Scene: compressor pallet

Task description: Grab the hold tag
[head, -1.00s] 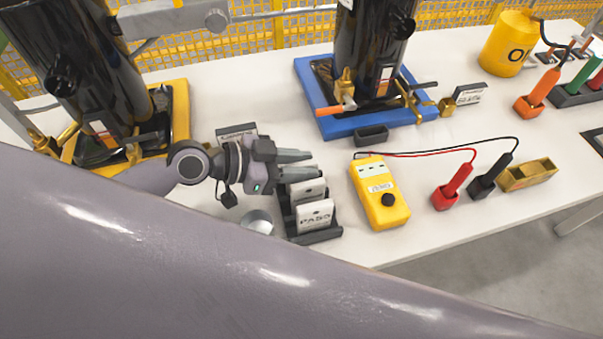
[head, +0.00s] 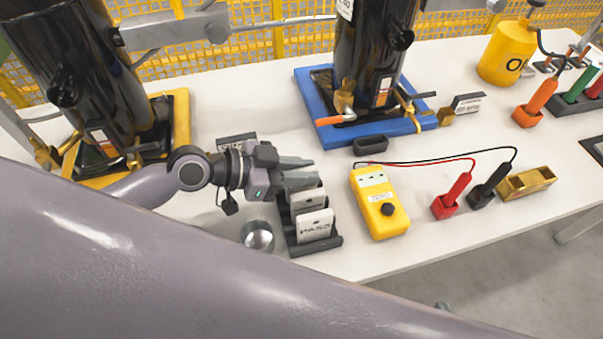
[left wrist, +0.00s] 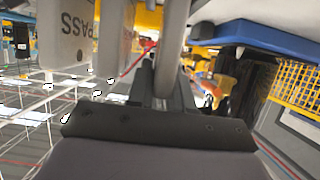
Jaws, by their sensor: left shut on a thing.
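My left gripper (head: 298,172) is over the far end of a black tag rack (head: 332,241), with its fingers closed together. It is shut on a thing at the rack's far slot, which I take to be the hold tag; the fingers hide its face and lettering. A white PASS tag (head: 315,226) stands in the near slot, and another white tag (head: 308,198) stands between it and the gripper. In the left wrist view the PASS tag (left wrist: 68,35) and the middle tag (left wrist: 115,45) stand left of the fingers. My right gripper is not in view.
A metal cup (head: 258,236) stands left of the rack. A yellow meter (head: 380,203) with red and black probes lies to its right. A blue tray (head: 310,100) with a black compressor is behind. My own large arm link fills the foreground.

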